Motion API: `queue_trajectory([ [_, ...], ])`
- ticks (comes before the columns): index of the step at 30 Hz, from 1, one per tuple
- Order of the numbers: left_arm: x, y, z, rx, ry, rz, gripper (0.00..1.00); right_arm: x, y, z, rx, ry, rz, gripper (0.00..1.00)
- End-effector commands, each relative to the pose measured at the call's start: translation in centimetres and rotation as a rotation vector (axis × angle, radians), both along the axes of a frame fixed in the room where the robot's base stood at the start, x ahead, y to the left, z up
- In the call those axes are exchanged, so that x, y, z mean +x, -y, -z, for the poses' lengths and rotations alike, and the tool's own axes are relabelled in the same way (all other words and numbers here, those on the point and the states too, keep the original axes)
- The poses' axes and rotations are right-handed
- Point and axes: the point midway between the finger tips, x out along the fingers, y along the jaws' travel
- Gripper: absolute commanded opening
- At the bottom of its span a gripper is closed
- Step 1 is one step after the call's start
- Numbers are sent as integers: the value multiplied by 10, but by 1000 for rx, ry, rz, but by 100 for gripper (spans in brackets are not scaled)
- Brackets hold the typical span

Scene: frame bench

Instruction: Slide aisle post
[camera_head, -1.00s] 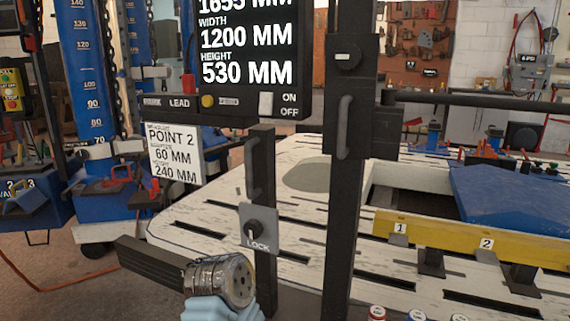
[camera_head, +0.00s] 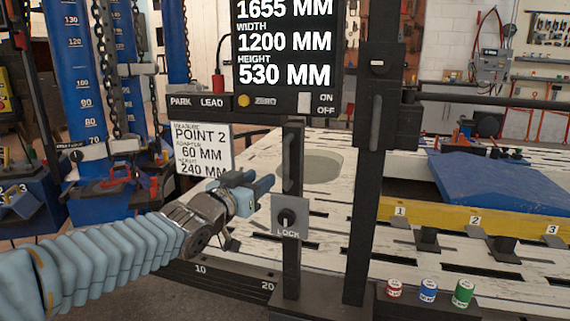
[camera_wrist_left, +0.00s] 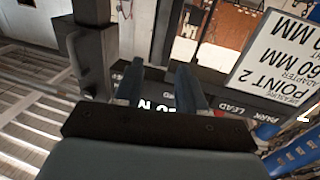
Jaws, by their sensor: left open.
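Two black upright posts stand at the near edge of the white slotted platform (camera_head: 265,150). The shorter post (camera_head: 292,255) has a vertical handle (camera_head: 287,165) and a grey LOCK plate (camera_head: 290,217) with a round knob. The taller post (camera_head: 361,245) has its own handle (camera_head: 375,122). Which one is the aisle post I cannot tell. My left gripper (camera_head: 250,184) is open and empty, just left of the shorter post's handle and above the LOCK plate. In the left wrist view its two fingers (camera_wrist_left: 160,88) stand apart, with a handle (camera_wrist_left: 97,65) to their left. My right gripper is out of view.
A POINT 2 card (camera_head: 202,149) is behind my left gripper. Small red, blue and green cans (camera_head: 428,291) stand at right. A yellow beam (camera_head: 455,225) lies on the platform.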

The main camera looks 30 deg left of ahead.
Motion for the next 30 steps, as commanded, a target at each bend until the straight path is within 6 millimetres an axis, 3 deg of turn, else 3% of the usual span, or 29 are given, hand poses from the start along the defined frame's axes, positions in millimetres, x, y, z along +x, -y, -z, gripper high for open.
queue_trajectory([
  [15,108,-3,1,-3,-4,2,40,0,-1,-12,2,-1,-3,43],
  [21,128,-4,1,-1,-3,1,40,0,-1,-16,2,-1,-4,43],
  [30,132,-5,2,-2,-3,1,40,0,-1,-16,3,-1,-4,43],
])
